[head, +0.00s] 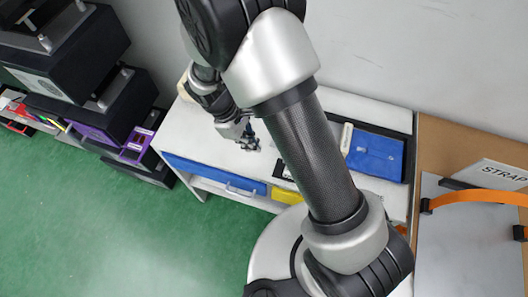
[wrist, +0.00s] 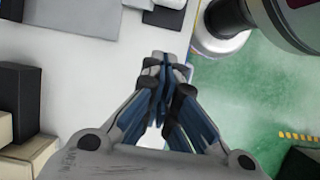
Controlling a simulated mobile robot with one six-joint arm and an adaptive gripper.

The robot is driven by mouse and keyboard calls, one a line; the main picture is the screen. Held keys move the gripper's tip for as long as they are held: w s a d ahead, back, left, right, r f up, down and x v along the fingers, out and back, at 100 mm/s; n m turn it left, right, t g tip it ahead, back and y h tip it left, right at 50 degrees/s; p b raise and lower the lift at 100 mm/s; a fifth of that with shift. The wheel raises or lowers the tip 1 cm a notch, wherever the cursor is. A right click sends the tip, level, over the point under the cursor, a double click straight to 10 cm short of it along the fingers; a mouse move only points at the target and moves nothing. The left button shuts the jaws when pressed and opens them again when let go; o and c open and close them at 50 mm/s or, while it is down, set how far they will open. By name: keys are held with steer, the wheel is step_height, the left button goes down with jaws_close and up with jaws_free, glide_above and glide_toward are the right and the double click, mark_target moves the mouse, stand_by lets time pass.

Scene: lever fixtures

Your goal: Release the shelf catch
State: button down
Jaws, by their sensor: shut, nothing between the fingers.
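My gripper (head: 252,143) hangs over the white worktop (head: 185,125) in the head view, fingers pointing down. In the wrist view my gripper (wrist: 164,68) is shut, with its fingertips together and nothing between them. No part that I can surely tell as the shelf catch shows in either view. My arm crosses the middle of the head view and hides part of the worktop.
Dark stacked units (head: 65,60) stand at the left. A blue panel (head: 375,155) lies at the worktop's right end. Blue (head: 215,173) and yellow (head: 287,196) drawer fronts line its front. A board labelled STRAP (head: 502,172) is at far right. Green floor (head: 110,230) is clear.

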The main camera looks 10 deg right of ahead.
steer(key=b+x, duration=0.2)
steer(key=x, duration=0.7)
steer(key=shift+b, duration=0.4)
steer(key=d, duration=0.1)
steer(key=s+d, duration=0.1)
steer(key=shift+s+d+f+b, duration=0.1)
steer(key=shift+s+d+b, duration=0.05)
steer(key=shift+d+b, duration=0.25)
steer(key=shift+s+d, duration=0.2)
steer(key=shift+d, duration=0.2)
steer(key=s+d, duration=0.1)
steer(key=d+b, duration=0.1)
steer(key=d, duration=0.1)
steer(key=s+d, duration=0.1)
steer(key=d, duration=0.1)
steer(key=shift+s+b, duration=0.3)
steer(key=shift+w, duration=0.1)
